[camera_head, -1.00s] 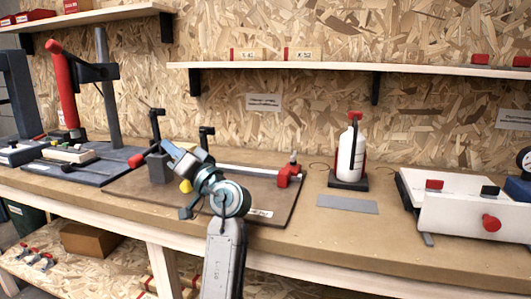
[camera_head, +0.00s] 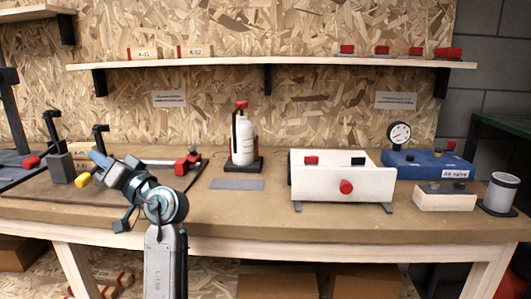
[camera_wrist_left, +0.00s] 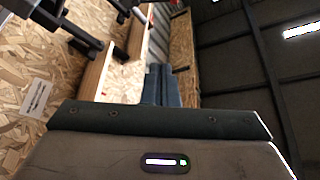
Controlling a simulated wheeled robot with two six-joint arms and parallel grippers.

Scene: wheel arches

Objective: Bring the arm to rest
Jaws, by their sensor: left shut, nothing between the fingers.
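My left arm (camera_head: 165,240) rises from the bottom of the head view, left of the middle. Its gripper (camera_head: 97,158) points up and to the left, in front of the brown fixture board on the bench. In the left wrist view the two blue-grey fingers (camera_wrist_left: 160,85) lie together, shut with nothing between them. The picture does not show the gripper touching anything. My right gripper is in neither view.
A white bottle (camera_head: 243,139), white box (camera_head: 342,178), blue case (camera_head: 425,163) and cup (camera_head: 500,194) stand on the bench (camera_head: 260,212). A shelf (camera_head: 230,66) runs above.

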